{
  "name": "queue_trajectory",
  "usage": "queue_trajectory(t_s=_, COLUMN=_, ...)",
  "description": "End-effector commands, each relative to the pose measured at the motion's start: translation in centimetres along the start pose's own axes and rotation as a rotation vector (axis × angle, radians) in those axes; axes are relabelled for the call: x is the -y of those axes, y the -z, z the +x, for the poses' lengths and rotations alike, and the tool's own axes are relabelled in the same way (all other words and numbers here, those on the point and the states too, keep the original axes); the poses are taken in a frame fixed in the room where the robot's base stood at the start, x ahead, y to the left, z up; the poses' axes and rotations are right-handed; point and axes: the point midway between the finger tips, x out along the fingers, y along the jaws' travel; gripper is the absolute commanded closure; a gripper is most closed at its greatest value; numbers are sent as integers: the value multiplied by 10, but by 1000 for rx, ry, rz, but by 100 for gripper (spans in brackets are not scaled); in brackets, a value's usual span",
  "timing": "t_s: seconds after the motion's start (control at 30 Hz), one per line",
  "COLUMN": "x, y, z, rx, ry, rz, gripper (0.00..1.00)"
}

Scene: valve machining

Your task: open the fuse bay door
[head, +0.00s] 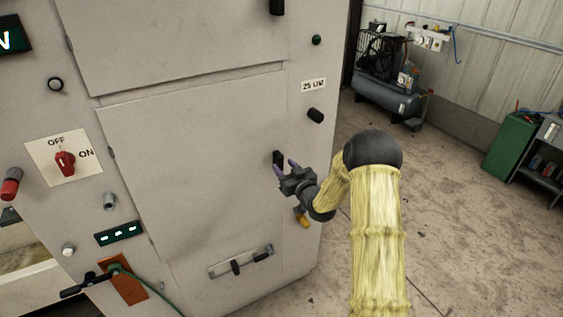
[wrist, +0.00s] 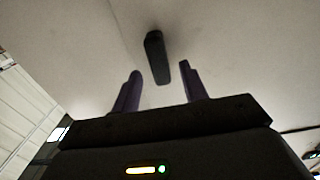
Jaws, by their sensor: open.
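The lower grey cabinet door (head: 190,170) is shut in the head view, with hinges on its left edge. I cannot tell from any label whether it is the fuse bay door. A small black upright handle (head: 277,157) sits near its right edge. My gripper (head: 285,166) is right in front of this handle, with two purple fingers apart. In the wrist view the handle (wrist: 156,55) stands between and just beyond the open fingertips (wrist: 160,72). Nothing is held. I cannot tell whether a finger touches the handle.
An upper door (head: 180,35) with its own black handle (head: 277,6) is above. A black knob (head: 315,115) is to the right and a latch bar (head: 241,262) below. A red OFF/ON switch (head: 65,162) is at left. Open floor (head: 460,220) lies right of the cabinet.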

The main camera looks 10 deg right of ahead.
Motion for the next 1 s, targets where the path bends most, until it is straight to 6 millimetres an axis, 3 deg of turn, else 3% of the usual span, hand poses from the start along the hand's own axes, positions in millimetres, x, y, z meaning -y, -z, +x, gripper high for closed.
queue_trajectory(t_s=0.2, x=0, y=1, z=24, rx=0, ry=0, rz=1, gripper=56)
queue_trajectory(t_s=0.53, x=0, y=0, z=28, rx=1, ry=0, rz=1, gripper=56)
queue_trajectory(t_s=0.57, x=0, y=0, z=28, rx=1, ry=0, rz=1, gripper=58)
queue_trajectory(t_s=0.77, x=0, y=0, z=27, rx=0, ry=0, rz=1, gripper=98)
queue_trajectory(t_s=1.0, x=1, y=0, z=27, rx=0, ry=0, rz=0, gripper=100)
